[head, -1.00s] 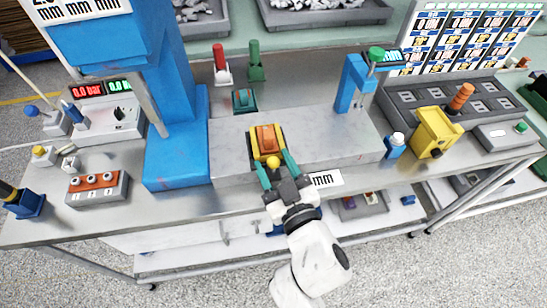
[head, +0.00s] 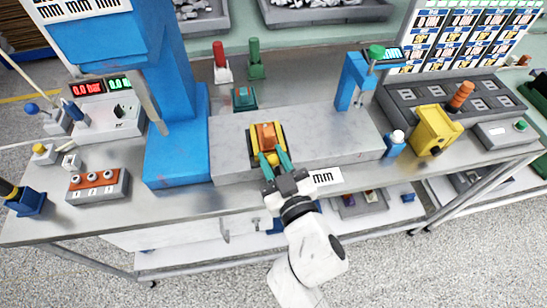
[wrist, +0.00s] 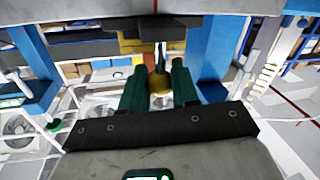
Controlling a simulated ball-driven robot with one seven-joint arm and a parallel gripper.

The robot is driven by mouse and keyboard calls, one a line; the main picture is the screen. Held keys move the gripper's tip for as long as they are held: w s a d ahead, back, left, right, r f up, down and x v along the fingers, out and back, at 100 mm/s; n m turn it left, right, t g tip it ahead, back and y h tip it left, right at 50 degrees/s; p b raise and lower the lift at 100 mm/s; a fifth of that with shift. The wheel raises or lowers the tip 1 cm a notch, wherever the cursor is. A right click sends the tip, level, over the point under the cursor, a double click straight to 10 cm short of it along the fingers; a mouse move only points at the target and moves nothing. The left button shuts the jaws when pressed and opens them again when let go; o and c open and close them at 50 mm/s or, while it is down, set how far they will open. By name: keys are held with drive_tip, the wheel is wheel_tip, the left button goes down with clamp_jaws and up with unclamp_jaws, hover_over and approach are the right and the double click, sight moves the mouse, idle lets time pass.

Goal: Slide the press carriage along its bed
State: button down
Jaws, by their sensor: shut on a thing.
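The press carriage (head: 282,136) is a yellow and dark block with an orange piece on top. It sits on the left part of the long grey bed (head: 335,135), right of the blue press column. A round yellow knob (head: 273,158) is at the carriage's front; it also shows in the wrist view (wrist: 160,84). My gripper (head: 274,161) reaches in from the front, its green fingers on either side of the knob and shut on it. The fingers (wrist: 159,78) partly hide the knob in the head view.
The blue press column (head: 178,130) stands close on the left. A blue bracket with a green knob (head: 351,83) stands near the bed's right end. A yellow block (head: 437,130) is farther right. The bed between carriage and bracket is clear.

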drive_tip(key=shift+a, duration=0.1)
idle(0.3)
drive_tip(key=shift+s+a+f+b, duration=0.2)
drive_tip(key=shift+a+b, duration=0.35)
drive_tip(key=shift+b, duration=0.4)
drive_tip(key=s+a+b, duration=0.3)
drive_tip(key=a+b, duration=0.4)
drive_tip(key=a, duration=0.3)
drive_tip(key=s+a+b, duration=0.3)
drive_tip(key=a+b, duration=0.4)
drive_tip(key=a, duration=0.3)
drive_tip(key=shift+r, duration=0.2)
drive_tip(key=shift+a, duration=0.15)
drive_tip(key=c, duration=0.9)
unclamp_jaws()
drive_tip(key=shift+a, duration=0.15)
drive_tip(key=v, duration=1)
drive_tip(key=shift+s+d, duration=0.25)
drive_tip(key=shift+s, duration=0.05)
